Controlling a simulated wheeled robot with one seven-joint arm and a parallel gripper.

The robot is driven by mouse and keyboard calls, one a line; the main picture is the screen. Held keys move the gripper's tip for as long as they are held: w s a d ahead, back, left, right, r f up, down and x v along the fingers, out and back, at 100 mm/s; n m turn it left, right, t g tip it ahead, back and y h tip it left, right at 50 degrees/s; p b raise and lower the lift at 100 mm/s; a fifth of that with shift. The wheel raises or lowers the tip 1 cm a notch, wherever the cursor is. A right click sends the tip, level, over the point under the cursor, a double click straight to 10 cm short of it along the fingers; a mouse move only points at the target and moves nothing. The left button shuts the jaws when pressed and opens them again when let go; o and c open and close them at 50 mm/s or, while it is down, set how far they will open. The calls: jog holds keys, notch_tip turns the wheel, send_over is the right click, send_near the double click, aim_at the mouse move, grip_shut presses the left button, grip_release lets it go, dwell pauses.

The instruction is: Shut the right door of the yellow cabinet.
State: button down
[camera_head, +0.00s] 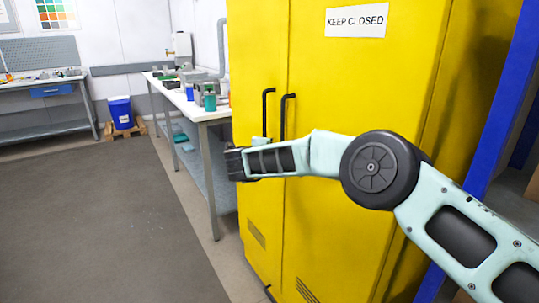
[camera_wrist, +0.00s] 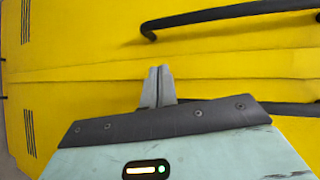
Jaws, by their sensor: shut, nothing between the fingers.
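The yellow cabinet (camera_head: 330,80) fills the middle of the head view. Its right door (camera_head: 365,95) bears a "KEEP CLOSED" sign and looks flush or nearly flush with the left door (camera_head: 257,60); I cannot tell whether a small gap remains. The right door's black handle (camera_head: 286,105) is partly hidden by my arm. My gripper (camera_wrist: 157,85) is shut and empty, its fingertips in front of the seam between the doors. Whether they touch the cabinet is unclear. The wrist view is turned sideways, with the left door's handle (camera_wrist: 235,15) at the top.
A white workbench (camera_head: 200,110) with bottles and equipment stands left of the cabinet. A blue bin (camera_head: 121,112) stands on a pallet farther back. A blue upright (camera_head: 495,120) rises close on the right. The grey floor at left is clear.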

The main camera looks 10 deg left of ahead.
jog(key=s+a+r, duration=0.3)
jog(key=s+a, duration=0.3)
jog(key=a, duration=0.2)
jog(key=s+a+r+n+t+y+p, duration=0.1)
jog(key=s+a+r+n+y, duration=0.1)
jog(key=a+r+n+y, duration=0.3)
jog(key=s+a+r+n+y, duration=0.2)
jog(key=r+n+y, duration=0.15)
jog(key=r, duration=0.45)
jog(key=s+r+n+g+y+p, duration=0.1)
jog(key=s+r+n+g+y, duration=0.15)
jog(key=s+n, duration=0.3)
jog(key=s+r+n+g+y+p, duration=0.1)
jog(key=s+n+g+y, duration=0.1)
jog(key=s+n+y, duration=0.3)
jog(key=s+d+f+n+g+h+p, duration=0.1)
jog(key=s+d+f+n+g+h, duration=0.2)
jog(key=s+d, duration=0.8)
jog(key=s+d+f+n+g+h+p, duration=0.2)
jog(key=s+d+f+n+g+h, duration=0.1)
jog(key=s+d, duration=0.8)
jog(key=s+d+f+n+g+h+p, duration=0.1)
jog(key=s+d+f+n+g+h, duration=0.2)
jog(key=s+d, duration=0.8)
jog(key=d+f+g+h, duration=0.1)
jog(key=d+h, duration=0.1)
jog(key=d, duration=0.2)
jog(key=shift+s+f+n+g+h, duration=0.2)
jog(key=shift+s+n+g+h, duration=0.05)
jog(key=shift+n+g+h, duration=0.1)
